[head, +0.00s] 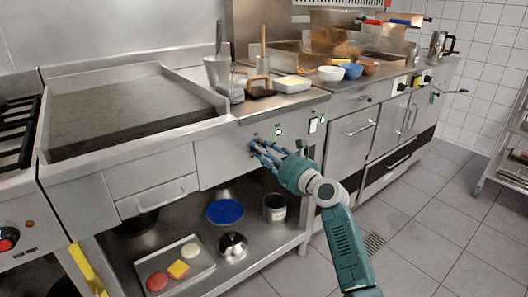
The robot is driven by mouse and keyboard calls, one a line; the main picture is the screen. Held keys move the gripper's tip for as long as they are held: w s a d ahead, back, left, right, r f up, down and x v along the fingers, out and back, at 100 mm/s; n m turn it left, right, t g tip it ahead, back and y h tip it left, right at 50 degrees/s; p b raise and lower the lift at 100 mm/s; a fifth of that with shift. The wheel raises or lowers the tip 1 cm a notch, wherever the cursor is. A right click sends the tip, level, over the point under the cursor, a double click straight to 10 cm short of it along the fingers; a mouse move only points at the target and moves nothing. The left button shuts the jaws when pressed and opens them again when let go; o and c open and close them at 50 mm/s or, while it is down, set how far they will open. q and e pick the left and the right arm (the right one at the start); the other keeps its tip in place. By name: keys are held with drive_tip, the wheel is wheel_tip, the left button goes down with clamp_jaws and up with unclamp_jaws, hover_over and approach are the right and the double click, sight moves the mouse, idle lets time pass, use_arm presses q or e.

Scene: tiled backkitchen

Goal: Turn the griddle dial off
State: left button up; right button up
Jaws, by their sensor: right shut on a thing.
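The griddle (130,108) is a flat, dark steel plate set in the counter on the left of the head view. Its steel front panel (215,158) faces me. My right gripper (257,148) reaches in from the lower right and is shut at this panel on the griddle dial. The fingers cover most of the dial, so I cannot tell which way it points. My left gripper is not in view.
A white switch (313,125) sits right of the green light. Pots, bowls and a tray (292,84) stand on the counter above. The lower shelf holds a blue round item (225,211), a metal pot (274,208) and a food tray (198,268). Floor at right is clear.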

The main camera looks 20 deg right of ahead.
drive_tip(key=shift+d+f, duration=0.15)
drive_tip(key=shift+f, duration=0.15)
idle(0.4)
